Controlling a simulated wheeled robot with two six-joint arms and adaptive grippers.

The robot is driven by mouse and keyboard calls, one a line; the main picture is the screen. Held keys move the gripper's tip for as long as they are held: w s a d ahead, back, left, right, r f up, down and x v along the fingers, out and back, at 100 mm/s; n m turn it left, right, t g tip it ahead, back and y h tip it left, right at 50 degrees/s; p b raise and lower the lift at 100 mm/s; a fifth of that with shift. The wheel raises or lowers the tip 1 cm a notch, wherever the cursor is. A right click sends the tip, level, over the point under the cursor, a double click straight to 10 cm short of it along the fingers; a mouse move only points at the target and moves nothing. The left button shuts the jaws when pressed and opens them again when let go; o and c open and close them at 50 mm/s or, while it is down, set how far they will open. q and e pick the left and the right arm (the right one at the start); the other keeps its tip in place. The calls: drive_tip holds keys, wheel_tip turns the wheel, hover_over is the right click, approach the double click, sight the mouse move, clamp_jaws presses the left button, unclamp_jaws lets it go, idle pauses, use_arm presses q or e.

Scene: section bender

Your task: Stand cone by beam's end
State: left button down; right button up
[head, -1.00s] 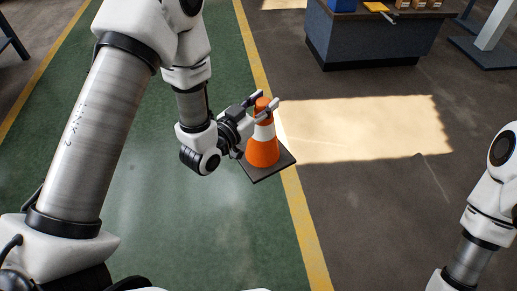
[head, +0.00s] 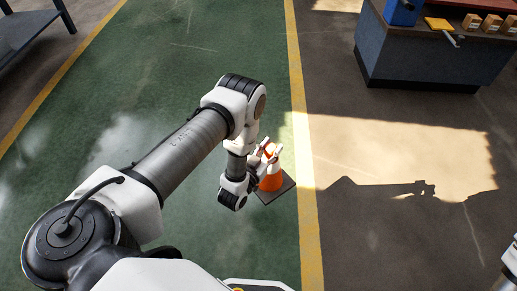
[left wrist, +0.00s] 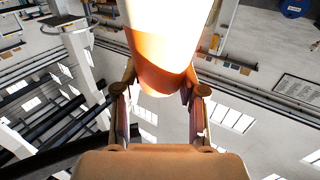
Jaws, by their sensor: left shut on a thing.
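An orange-and-white cone (head: 270,181) with a dark square base is at the middle of the head view, beside the yellow floor line. My left gripper (head: 268,152) is shut on the upper part of the cone. In the left wrist view the cone (left wrist: 165,70) fills the top middle, between the two fingers of my left gripper (left wrist: 160,100). The cone looks about upright; I cannot tell whether its base touches the floor. No beam that I can make out shows on the floor. My right gripper is not in view; only a bit of my right arm shows at the lower right.
A dark workbench (head: 425,58) with a blue item (head: 402,12), a yellow tool (head: 440,25) and several small boxes stands at the upper right. A grey rack (head: 28,30) stands at the upper left. The green lane (head: 200,65) and the sunlit floor (head: 400,150) are clear.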

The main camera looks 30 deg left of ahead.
use_arm(q)
drive_tip(key=s+a+f+n+y, duration=0.1)
drive_tip(key=s+a+f, duration=0.25)
drive_tip(key=f, duration=0.25)
drive_tip(key=s+a+f+n+y, duration=0.1)
drive_tip(key=s+a+f+y, duration=0.1)
drive_tip(key=s+f, duration=0.35)
drive_tip(key=w+a+f+b, duration=0.2)
drive_tip(key=w+f+b, duration=0.1)
drive_tip(key=w+b, duration=0.5)
drive_tip(key=w+a+f+b, duration=0.2)
drive_tip(key=w+f+b, duration=0.1)
drive_tip(key=w+b, duration=0.5)
drive_tip(key=shift+f, duration=0.2)
drive_tip(key=c, duration=0.7)
unclamp_jaws()
drive_tip(key=shift+s, duration=0.1)
drive_tip(key=shift+r, duration=0.15)
